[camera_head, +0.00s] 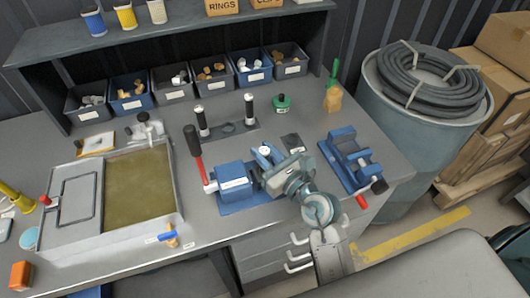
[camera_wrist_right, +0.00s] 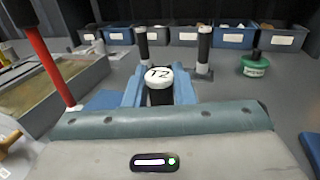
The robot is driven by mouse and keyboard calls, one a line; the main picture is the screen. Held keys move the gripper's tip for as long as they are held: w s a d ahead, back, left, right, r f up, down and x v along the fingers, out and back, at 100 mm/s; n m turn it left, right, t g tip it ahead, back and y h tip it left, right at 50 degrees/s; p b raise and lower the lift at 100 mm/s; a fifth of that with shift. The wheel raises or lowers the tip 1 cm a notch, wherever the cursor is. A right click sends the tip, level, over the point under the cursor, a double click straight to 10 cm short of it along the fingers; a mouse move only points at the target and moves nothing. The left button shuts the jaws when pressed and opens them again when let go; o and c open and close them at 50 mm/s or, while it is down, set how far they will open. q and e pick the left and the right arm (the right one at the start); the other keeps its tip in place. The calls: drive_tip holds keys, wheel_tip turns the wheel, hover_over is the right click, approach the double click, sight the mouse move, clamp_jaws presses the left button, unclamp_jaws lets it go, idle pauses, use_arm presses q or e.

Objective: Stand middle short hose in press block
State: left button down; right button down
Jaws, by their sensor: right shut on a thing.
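The middle short hose, black with a white cap marked T2 (camera_wrist_right: 160,77), stands roughly upright between the fingers of my right gripper (camera_head: 267,155). Its white cap (camera_head: 264,151) also shows in the head view. The gripper is shut on it. The blue press block (camera_head: 234,182), with a red lever that has a black grip (camera_head: 193,141), is just left of and partly behind the gripper. My fingers and wrist hide the hose's lower end, so I cannot tell whether it touches the press. My left gripper is not in view.
Two black hoses with white ends stand on a rack (camera_head: 230,130) behind the press. A blue vise (camera_head: 348,158) is to the right. A shallow tray (camera_head: 128,195) fills the left bench. Bins line the back, and a green-lidded jar (camera_head: 282,104) stands before them.

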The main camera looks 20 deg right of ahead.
drive_tip(key=c, duration=1.5)
unclamp_jaws()
drive_tip(key=shift+a+r, duration=0.1)
drive_tip(key=o, duration=0.3)
use_arm(q)
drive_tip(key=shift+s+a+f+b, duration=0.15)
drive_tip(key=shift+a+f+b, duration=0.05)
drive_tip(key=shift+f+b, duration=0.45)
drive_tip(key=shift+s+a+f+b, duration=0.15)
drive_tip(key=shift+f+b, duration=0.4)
drive_tip(key=shift+b, duration=0.05)
use_arm(e)
drive_tip(key=v, duration=1.2)
